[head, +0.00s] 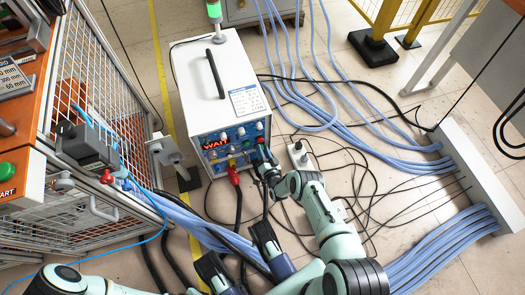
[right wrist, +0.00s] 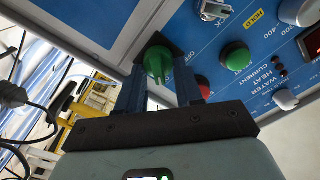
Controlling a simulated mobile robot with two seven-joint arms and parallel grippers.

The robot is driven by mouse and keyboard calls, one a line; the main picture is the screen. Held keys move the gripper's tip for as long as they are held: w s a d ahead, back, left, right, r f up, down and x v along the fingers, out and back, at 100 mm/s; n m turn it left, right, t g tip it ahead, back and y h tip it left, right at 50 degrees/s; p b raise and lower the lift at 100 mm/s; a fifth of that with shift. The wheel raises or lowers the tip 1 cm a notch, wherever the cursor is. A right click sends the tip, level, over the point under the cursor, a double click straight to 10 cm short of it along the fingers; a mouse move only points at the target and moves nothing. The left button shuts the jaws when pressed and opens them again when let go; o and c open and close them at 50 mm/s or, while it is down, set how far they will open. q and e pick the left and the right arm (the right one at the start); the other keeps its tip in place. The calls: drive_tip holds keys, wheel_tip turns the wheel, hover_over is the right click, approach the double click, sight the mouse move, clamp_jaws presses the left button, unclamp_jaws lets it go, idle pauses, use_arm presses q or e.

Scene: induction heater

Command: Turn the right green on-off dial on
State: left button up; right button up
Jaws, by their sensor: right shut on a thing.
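The induction heater (head: 208,80) is a white box with a blue front panel and a lit red "WAIT" display (head: 215,144). In the right wrist view the right green dial (right wrist: 157,62) sits on a black square plate at the panel's edge. My right gripper (head: 264,163) is at the panel's right side; in the wrist view its two fingers (right wrist: 160,88) flank the dial and are shut on it. The gripper hides the dial in the head view. My left gripper (head: 236,250) is low in the head view, with its fingers wide apart and empty, away from the panel.
A second green knob (right wrist: 236,55) and a red button (right wrist: 203,84) are close beside the fingers. A red connector (head: 233,175) sticks out below the panel. Blue hoses (head: 375,130) and black cables cover the floor at right. A mesh cage (head: 85,75) stands at left.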

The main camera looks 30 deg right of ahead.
drive_tip(key=shift+f+m, duration=0.1)
drive_tip(key=shift+m, duration=0.4)
drive_tip(key=o, duration=1)
drive_tip(key=shift+s, duration=0.15)
use_arm(q)
drive_tip(key=w+d+r+t+p, duration=0.1)
drive_tip(key=w+r+t+p, duration=0.2)
drive_tip(key=w+r, duration=0.3)
drive_tip(key=w+p, duration=0.1)
drive_tip(key=w, duration=0.2)
drive_tip(key=shift+w+m+p, duration=0.2)
drive_tip(key=shift+m+p, duration=0.1)
drive_tip(key=shift+p, duration=0.1)
use_arm(e)
drive_tip(key=v, duration=1.3)
drive_tip(key=shift+a, duration=0.1)
use_arm(q)
drive_tip(key=shift+d, duration=0.1)
